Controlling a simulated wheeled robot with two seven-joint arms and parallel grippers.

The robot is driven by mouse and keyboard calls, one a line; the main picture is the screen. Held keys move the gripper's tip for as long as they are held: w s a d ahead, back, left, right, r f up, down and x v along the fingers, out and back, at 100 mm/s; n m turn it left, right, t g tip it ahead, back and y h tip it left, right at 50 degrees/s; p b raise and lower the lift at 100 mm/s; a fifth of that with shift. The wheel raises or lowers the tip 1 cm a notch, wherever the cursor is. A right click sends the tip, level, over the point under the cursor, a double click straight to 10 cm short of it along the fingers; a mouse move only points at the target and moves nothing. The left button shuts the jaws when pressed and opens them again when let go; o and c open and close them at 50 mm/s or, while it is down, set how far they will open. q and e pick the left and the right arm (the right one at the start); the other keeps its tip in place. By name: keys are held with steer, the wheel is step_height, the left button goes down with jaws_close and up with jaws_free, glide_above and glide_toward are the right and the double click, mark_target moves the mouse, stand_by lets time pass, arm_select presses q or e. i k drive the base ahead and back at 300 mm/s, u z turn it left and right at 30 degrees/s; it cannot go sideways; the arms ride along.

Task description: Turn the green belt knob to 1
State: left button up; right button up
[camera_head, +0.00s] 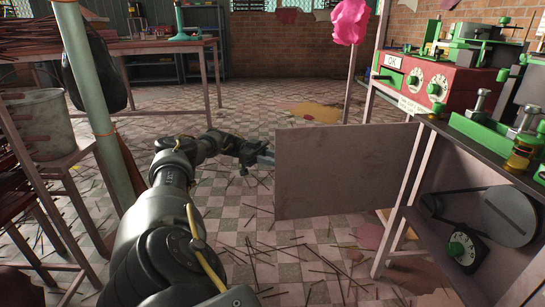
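A green knob (462,248) sits on a pale round dial on a dark box, on the lower shelf at the right. A grey pulley wheel (510,215) with a dark belt stands beside it, so I take it as the belt knob. Its setting is too small to read. My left gripper (264,160) is left of the grey panel, well away from the knob; whether its fingers are open or shut cannot be made out. It appears to hold nothing. My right gripper is not in view.
A flat grey panel (345,172) stands between my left gripper and the shelf. A red machine (425,82) with two green knobs sits on the upper surface. Thin sticks litter the tiled floor (300,255). A pale green post (90,90) rises at left.

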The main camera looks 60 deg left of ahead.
mark_target(454, 249)
steer(key=k, duration=1)
